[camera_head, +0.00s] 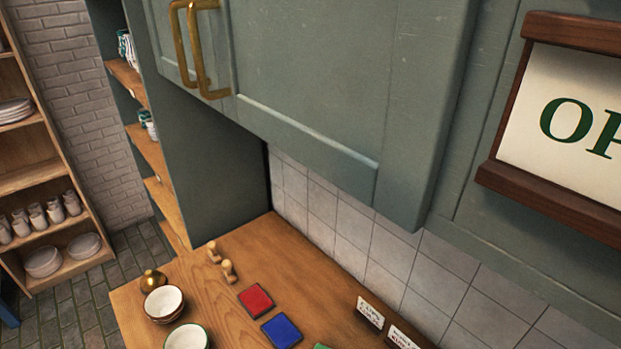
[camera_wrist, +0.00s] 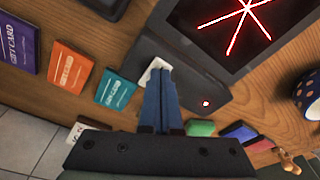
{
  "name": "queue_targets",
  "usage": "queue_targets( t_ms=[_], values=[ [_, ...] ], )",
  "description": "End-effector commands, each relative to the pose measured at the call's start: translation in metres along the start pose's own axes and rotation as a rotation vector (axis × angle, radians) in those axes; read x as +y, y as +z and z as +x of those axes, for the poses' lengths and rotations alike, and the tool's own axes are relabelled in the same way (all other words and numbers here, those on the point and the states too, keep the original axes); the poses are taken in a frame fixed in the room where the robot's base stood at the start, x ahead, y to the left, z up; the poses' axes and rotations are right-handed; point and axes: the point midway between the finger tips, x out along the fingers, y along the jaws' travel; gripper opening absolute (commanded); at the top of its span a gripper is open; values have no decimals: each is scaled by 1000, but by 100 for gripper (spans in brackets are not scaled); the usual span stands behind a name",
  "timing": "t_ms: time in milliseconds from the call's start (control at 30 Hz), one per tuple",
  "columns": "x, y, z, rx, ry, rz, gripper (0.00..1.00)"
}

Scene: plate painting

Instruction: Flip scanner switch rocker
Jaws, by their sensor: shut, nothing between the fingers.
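In the wrist view, the scanner (camera_wrist: 225,82) is a dark casing with a black window crossed by bright red laser lines. A small red and white spot (camera_wrist: 207,103) sits on its front casing; it is too small to tell whether this is the rocker or which way it is set. My gripper (camera_wrist: 160,75) is shut and empty, its two blue fingers together over the left part of the casing, left of that spot. A white piece (camera_wrist: 152,71) shows at the fingertips, partly hidden; I cannot tell if they touch it. The head view shows neither scanner nor gripper.
Purple (camera_wrist: 18,42), orange (camera_wrist: 69,65) and teal (camera_wrist: 115,90) gift cards lie left of the scanner. A dotted cup (camera_wrist: 307,95) stands right. In the head view, red (camera_head: 255,300) and blue (camera_head: 282,331) pads lie on the wooden counter (camera_head: 225,270) below a cabinet (camera_head: 310,75).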

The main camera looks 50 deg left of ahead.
Motion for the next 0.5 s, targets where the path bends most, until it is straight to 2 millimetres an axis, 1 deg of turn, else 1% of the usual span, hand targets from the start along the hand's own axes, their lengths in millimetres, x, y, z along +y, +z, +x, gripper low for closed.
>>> queue_targets(
  t_ms=[33,100,500],
  values=[
    [0,-1,-6,0,0,0,0],
    [0,-2,-12,0,0,0,0],
    [0,-6,-42,0,0,0,0]
  ],
)
